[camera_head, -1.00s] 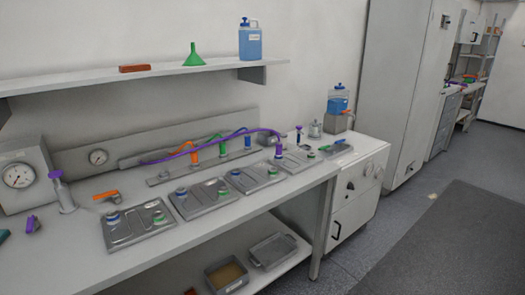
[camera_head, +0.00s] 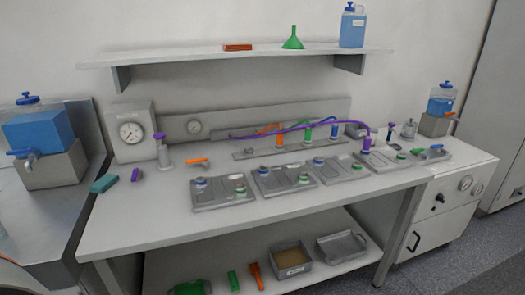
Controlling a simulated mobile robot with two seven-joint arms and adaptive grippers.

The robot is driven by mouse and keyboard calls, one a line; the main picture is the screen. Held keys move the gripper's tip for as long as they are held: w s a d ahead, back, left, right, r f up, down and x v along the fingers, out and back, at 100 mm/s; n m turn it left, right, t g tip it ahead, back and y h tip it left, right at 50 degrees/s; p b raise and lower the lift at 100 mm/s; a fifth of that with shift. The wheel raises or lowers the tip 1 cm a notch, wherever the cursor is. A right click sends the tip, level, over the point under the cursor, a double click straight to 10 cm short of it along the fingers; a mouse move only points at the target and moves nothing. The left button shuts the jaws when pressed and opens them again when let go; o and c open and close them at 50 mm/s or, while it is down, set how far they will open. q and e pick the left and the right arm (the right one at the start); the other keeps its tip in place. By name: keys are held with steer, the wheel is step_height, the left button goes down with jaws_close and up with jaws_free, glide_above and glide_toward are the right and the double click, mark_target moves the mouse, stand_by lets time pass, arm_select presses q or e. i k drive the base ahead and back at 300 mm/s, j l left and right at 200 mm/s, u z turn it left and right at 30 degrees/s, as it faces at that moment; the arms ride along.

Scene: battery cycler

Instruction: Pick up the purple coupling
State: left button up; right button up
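A purple hose (camera_head: 320,125) arches across the back of the bench. It ends in an upright purple coupling (camera_head: 366,145) at the right-hand plates. A small loose purple piece (camera_head: 135,174) lies on the bench at the left, beside a teal block (camera_head: 104,184). I cannot tell for sure which purple piece is the named coupling. Neither of my grippers shows in this view.
Several grey plates with coloured fittings (camera_head: 222,191) line the bench (camera_head: 150,225). A gauge box (camera_head: 131,131) stands at the back left. Blue-liquid containers stand at far left (camera_head: 40,130) and right (camera_head: 440,102). A shelf (camera_head: 200,57) hangs above. Trays (camera_head: 291,260) lie below.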

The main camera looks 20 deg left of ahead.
mark_target(368, 140)
steer(key=i+l+u, duration=0.1)
steer(key=u, duration=0.35)
steer(key=i+l+u, duration=0.1)
steer(key=u, duration=0.3)
steer(key=i+l+u, duration=0.1)
steer(key=l+u, duration=0.15)
steer(key=l, duration=0.25)
steer(key=l+u, duration=0.25)
steer(key=l, duration=0.25)
steer(key=i+l, duration=0.1)
steer(key=l, duration=0.4)
steer(key=i+l+u, duration=0.15)
steer(key=l, duration=0.35)
steer(key=k, duration=0.05)
